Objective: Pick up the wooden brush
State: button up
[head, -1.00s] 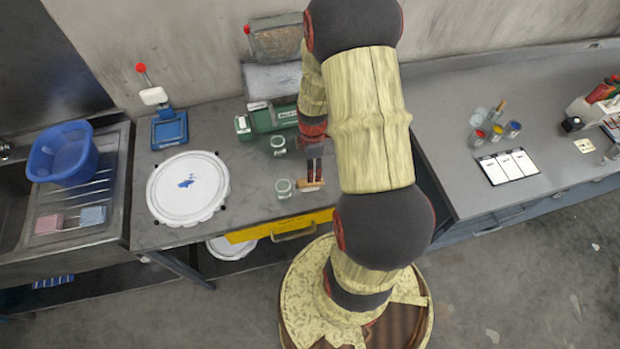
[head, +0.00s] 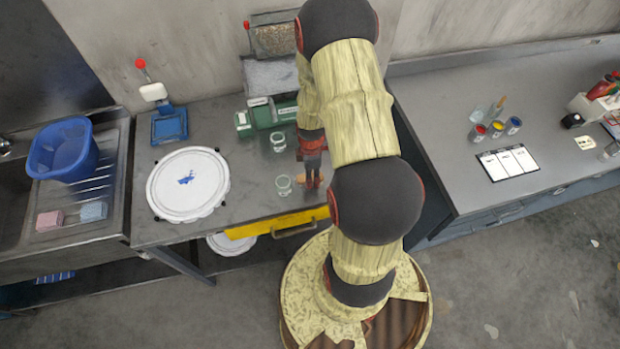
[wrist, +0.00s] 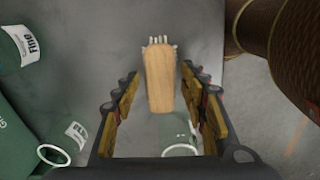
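The wooden brush (wrist: 160,75) lies on the grey bench, with pale bristles showing at its far end in the wrist view. My gripper (wrist: 160,100) is open, with one finger on each side of the brush and a visible gap to each. No grip on it shows. In the head view my gripper (head: 313,183) is low over the bench near its front edge and hides most of the brush.
A glass jar (head: 284,185) stands close left of my gripper; another jar (head: 279,141) is behind it. Green containers (head: 268,115) stand farther back. A round white lid (head: 188,185) lies to the left. A yellow drawer front (head: 255,231) is below the bench edge.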

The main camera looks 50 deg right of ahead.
jog(key=c, duration=1)
jog(key=shift+c, duration=0.2)
jog(key=shift+r, duration=0.15)
jog(key=shift+r, duration=0.2)
notch_tip(320, 180, up, 2)
jog(key=shift+w+r, duration=0.1)
jog(key=shift+r, duration=0.1)
jog(key=s+a+r, duration=0.8)
jog(key=s+r, duration=0.2)
jog(key=s, duration=0.1)
jog(key=shift+s+a, duration=0.15)
jog(key=shift+a, duration=0.15)
